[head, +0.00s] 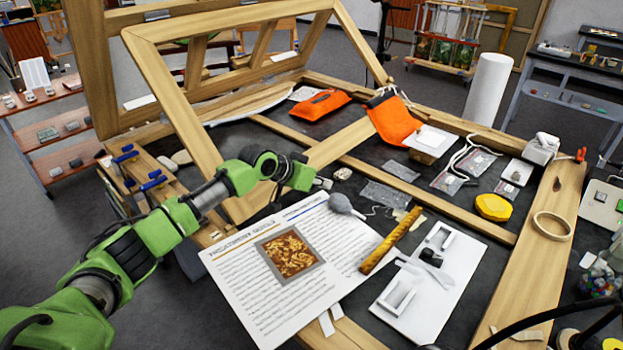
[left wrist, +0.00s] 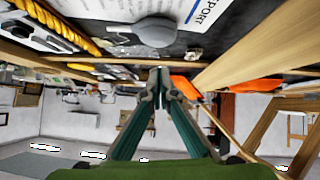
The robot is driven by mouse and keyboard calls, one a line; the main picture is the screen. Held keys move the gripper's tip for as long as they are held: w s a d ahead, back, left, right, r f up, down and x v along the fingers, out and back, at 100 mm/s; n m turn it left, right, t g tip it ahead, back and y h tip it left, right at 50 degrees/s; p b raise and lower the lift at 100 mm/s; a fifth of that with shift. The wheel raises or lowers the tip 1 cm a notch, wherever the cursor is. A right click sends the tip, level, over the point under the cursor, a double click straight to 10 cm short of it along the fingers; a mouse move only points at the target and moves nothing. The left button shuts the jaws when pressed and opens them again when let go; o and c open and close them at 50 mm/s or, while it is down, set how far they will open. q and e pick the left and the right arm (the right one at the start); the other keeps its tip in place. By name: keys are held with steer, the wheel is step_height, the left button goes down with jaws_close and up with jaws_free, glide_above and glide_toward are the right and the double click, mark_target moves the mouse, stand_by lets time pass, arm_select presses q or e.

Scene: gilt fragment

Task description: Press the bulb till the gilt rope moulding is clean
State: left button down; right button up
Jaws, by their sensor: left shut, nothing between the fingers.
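The grey rubber bulb (head: 343,203) lies at the upper edge of the printed sheets, its thin nozzle pointing right. The gilt rope moulding (head: 390,243), a twisted golden stick, lies to its right across the edge of the sheets. Its surface is too small to judge for dust. My left gripper (head: 320,183) is just left of and behind the bulb, apart from it. In the left wrist view the gripper's fingers (left wrist: 158,76) are together and empty; the bulb (left wrist: 156,31) is beyond the tips and the moulding (left wrist: 52,24) is at upper left.
Printed sheets (head: 235,262) with a gilt picture lie in front. A white board (head: 455,287) with small trays is right of the moulding. Wooden frame bars (head: 370,134) cross the dark table. An orange pouch (head: 391,118) and a yellow block (head: 493,207) lie farther back and right.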

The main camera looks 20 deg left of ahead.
arm_select(q)
steer(key=b+v, duration=0.1)
steer(key=v, duration=0.4)
steer(key=shift+s+r, duration=0.15)
stand_by(1.3)
